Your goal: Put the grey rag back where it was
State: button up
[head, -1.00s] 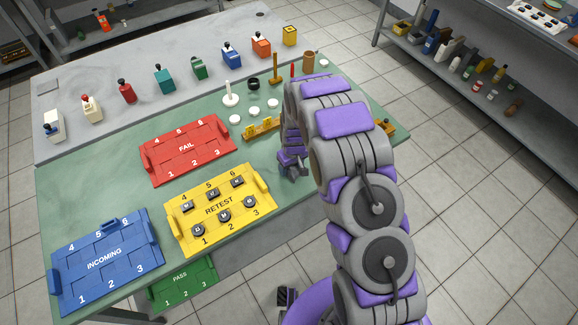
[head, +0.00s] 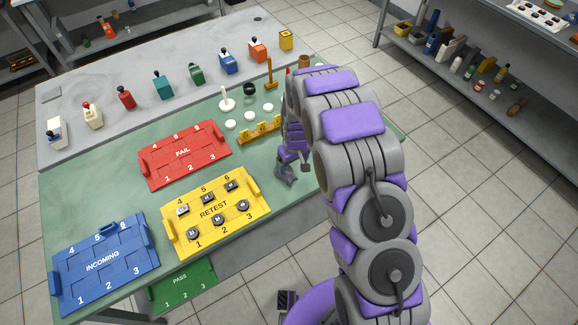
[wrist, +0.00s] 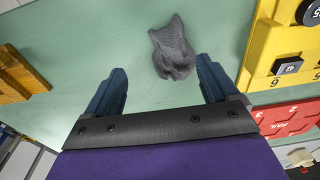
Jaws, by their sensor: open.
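The grey rag (wrist: 172,48) lies crumpled on the green mat (wrist: 135,30) in the wrist view. It is beyond the fingertips, a little right of the middle between them, with clear mat around it. My gripper (wrist: 160,75) is open and empty, its two dark blue fingers spread apart on the near side of the rag. In the head view my gripper (head: 290,165) is low over the mat, right of the yellow RETEST tray (head: 214,208). I cannot clearly tell the rag from my gripper in that view.
The red FAIL tray (head: 184,154), blue INCOMING tray (head: 104,264) and green PASS tray (head: 182,284) stand to the left. Several dark pieces sit in the RETEST tray. A golden rack (head: 262,130) is behind my gripper.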

aim_at(286, 170)
notch_tip(286, 170, up, 6)
jog(key=a+p, duration=0.1)
jog(key=a, duration=0.1)
jog(key=s+d+r+m+g, duration=0.1)
jog(key=s+d+r+m, duration=0.1)
jog(key=s+d+r, duration=0.5)
jog(key=s+d+r+m, duration=0.1)
jog(key=s+d+r, duration=0.2)
jog(key=s+r, duration=0.7)
jog(key=s+d+r+m, duration=0.1)
jog(key=s+d+r, duration=0.1)
jog(key=s, duration=0.5)
jog(key=s+d+r+m+g, duration=0.1)
jog(key=s+d+r, duration=0.1)
jog(key=s+r, duration=0.2)
jog(key=s+d+r+m, duration=0.1)
jog(key=s+d+r, duration=0.1)
jog(key=s, duration=0.9)
jog(key=shift+d+r+m+g+h, duration=0.3)
jog(key=shift+d+r+m, duration=0.1)
jog(key=shift+r, duration=0.15)
jog(key=shift+a, duration=0.1)
jog(key=shift+a, duration=0.35)
